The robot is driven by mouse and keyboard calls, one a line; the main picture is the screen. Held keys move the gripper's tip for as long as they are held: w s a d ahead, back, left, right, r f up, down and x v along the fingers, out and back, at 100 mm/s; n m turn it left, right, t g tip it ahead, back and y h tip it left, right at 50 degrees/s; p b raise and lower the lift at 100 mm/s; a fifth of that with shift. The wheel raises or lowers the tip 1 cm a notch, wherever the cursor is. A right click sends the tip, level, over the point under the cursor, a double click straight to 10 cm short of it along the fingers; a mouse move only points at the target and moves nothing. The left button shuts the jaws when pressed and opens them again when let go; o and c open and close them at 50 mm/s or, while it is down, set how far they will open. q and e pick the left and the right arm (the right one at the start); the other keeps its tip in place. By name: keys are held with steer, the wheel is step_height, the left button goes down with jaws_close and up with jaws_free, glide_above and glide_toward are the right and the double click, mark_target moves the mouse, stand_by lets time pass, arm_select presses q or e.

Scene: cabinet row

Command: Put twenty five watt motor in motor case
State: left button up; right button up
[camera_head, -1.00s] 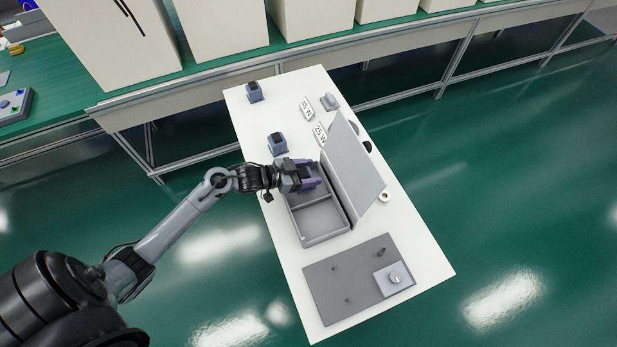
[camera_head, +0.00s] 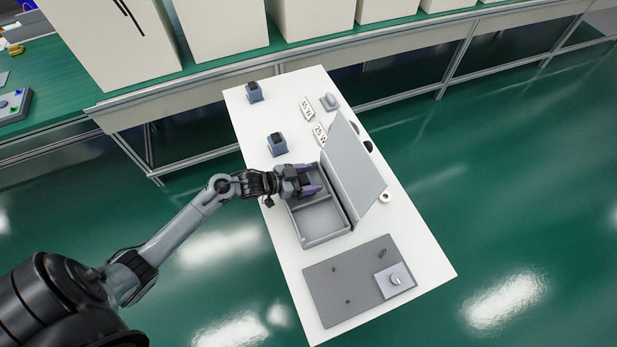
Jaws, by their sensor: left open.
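The motor case (camera_head: 346,223) is a grey open box with two compartments on the white table, its lid (camera_head: 352,172) raised on the right side. My left gripper (camera_head: 312,181), with purple fingers, is open over the far compartment; what lies between or under its fingers is hard to make out. A small blue-grey motor with a dark top (camera_head: 277,145) stands on the table beyond the case, and a similar motor (camera_head: 254,92) stands near the far end. A white label reading 25 W (camera_head: 320,133) lies behind the lid. My right gripper is out of view.
Another white label (camera_head: 307,108) and a grey part (camera_head: 329,101) are near the far end. A grey board (camera_head: 335,292) with small pegs and a light block lies at the near end. A small white ring (camera_head: 385,197) lies right of the lid. The far left tabletop is mostly clear.

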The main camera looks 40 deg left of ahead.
arm_select(q)
steer(key=shift+r, duration=0.15)
steer(key=shift+s+a+r, duration=0.1)
steer(key=shift+s, duration=0.05)
steer(key=p+v, duration=0.2)
steer(key=v, duration=0.9)
steer(key=s+d+y, duration=0.1)
steer(key=d, duration=0.1)
steer(key=s+d+n+g+y, duration=0.1)
steer(key=d+y, duration=0.1)
steer(key=s+d+f+g+y, duration=0.1)
steer(key=d, duration=0.1)
steer(key=shift+d+f+y, duration=0.1)
steer(key=shift+d+y, duration=0.25)
steer(key=shift+y, duration=0.05)
steer(key=s+d+r+n+g, duration=0.1)
steer(key=s+d+g, duration=0.1)
steer(key=s, duration=0.2)
steer(key=s+d+r+g+y, duration=0.1)
steer(key=s+d+r+g, duration=0.1)
steer(key=s+d, duration=0.1)
steer(key=s+d+r+n+g, duration=0.1)
steer(key=s+d+g, duration=0.1)
steer(key=s, duration=0.3)
steer(key=shift+s+d+r+n, duration=0.25)
steer(key=shift+d+r+n, duration=0.05)
steer(key=shift+d+r, duration=0.1)
